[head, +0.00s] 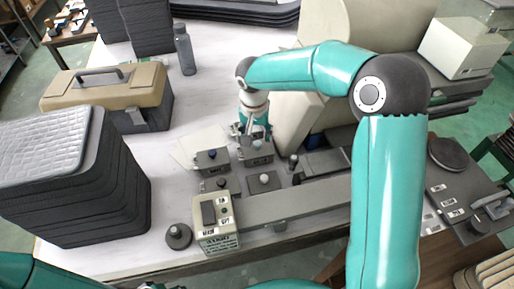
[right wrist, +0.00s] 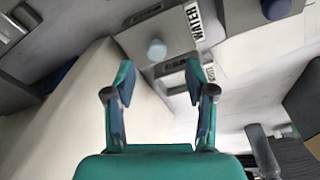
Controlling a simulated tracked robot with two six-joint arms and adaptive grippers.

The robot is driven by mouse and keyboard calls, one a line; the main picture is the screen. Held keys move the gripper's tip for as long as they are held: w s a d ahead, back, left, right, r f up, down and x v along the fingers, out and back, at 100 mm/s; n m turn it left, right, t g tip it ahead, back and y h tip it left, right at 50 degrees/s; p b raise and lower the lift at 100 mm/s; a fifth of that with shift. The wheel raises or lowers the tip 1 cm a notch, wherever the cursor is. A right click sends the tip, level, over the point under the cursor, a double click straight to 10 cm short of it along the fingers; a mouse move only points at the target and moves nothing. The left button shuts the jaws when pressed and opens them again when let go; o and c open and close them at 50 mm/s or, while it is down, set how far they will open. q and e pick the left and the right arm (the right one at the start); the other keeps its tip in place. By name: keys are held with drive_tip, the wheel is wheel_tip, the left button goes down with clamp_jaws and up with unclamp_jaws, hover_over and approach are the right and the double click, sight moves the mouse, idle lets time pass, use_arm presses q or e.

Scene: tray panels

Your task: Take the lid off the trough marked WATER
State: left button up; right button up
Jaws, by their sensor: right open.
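The trough marked WATER (right wrist: 193,22) shows in the right wrist view as a grey box with a white label along its edge. Its lid (right wrist: 134,40) carries a round pale blue knob (right wrist: 157,50). In the head view this trough (head: 257,160) appears to be the back one just below my right gripper (head: 252,134). My right gripper (right wrist: 160,78) is open, with the knob in line with the gap between its fingers; they look apart from it. My left gripper is not in view; only part of that arm shows at the lower left.
A similar lidded trough with a dark blue knob (head: 212,154) stands just left. More knobbed lids (head: 264,182) lie in front. A beige control box (head: 219,221), a large cream machine (head: 310,100) and a tan toolbox (head: 105,84) stand around. Pale table shows at the left.

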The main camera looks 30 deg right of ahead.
sight(257, 143)
drive_tip(key=shift+d+f+p, duration=0.15)
drive_tip(key=shift+f+p, duration=0.05)
drive_tip(key=shift+f, duration=0.95)
drive_tip(key=shift+d+f+p, duration=0.15)
drive_tip(key=shift+f, duration=1)
clamp_jaws()
